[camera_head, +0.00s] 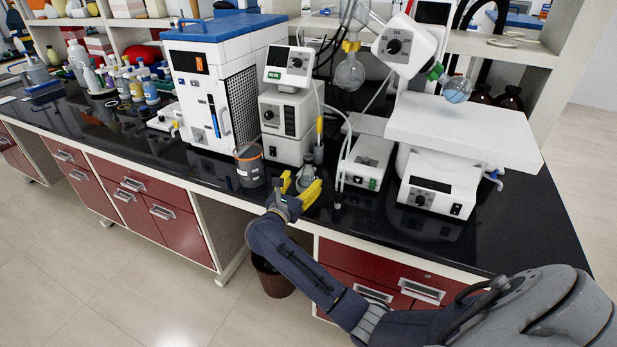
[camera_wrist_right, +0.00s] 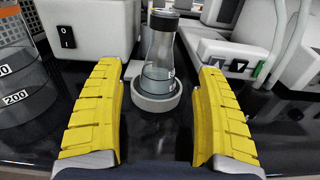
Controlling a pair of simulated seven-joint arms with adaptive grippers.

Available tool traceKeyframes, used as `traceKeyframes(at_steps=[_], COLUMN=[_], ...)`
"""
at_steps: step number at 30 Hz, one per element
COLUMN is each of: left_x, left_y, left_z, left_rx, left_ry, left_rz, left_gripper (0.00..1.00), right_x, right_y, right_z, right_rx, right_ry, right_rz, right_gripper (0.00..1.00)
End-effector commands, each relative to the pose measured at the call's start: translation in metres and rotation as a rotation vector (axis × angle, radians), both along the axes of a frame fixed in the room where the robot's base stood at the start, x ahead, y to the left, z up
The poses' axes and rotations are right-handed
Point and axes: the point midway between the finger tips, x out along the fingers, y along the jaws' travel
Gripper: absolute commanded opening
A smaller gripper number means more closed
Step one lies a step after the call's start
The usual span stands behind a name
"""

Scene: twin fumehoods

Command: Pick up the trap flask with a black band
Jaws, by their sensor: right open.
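The trap flask (camera_wrist_right: 159,55) is a clear conical vessel with a black band near its top and some liquid inside. It stands upright in a round grey holder (camera_wrist_right: 157,98) on the black bench. In the head view the flask (camera_head: 307,174) is small and partly hidden behind my right gripper (camera_head: 301,186). My right gripper has yellow fingers and is open. In the right wrist view its fingers (camera_wrist_right: 158,115) are spread to either side, with the flask between and just beyond them, apart from both. My left gripper is not in view.
A graduated container with an orange top (camera_head: 249,165) stands just left of the gripper. A white pump unit (camera_head: 287,120) stands behind the flask. A rotary evaporator base (camera_head: 437,185) is to the right. Bare black bench (camera_head: 370,208) lies in front.

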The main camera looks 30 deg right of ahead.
Motion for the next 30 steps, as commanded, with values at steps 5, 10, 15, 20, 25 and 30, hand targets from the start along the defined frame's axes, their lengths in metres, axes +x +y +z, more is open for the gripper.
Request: traceKeyframes(at_steps=[5,10,15,20,25,30], left_x=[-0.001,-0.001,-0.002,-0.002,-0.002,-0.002], left_y=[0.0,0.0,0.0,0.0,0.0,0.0], left_z=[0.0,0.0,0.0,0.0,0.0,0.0], left_rx=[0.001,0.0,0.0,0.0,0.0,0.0], left_ry=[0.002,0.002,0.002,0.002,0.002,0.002], left_rz=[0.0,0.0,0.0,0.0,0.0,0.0], left_gripper=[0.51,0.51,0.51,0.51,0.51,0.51], right_x=[0.01,0.022,0.029,0.03,0.03,0.03], right_y=[-0.015,-0.031,-0.041,-0.042,-0.042,-0.042], right_z=[0.001,0.001,0.0,0.0,0.0,0.0], right_rx=[-0.004,-0.003,-0.002,-0.001,-0.001,-0.001], right_ry=[-0.001,-0.001,0.0,-0.001,-0.001,-0.001], right_rz=[-0.001,-0.001,-0.001,0.0,0.0,0.0], right_gripper=[0.73,0.73,0.73,0.73,0.71,0.52])
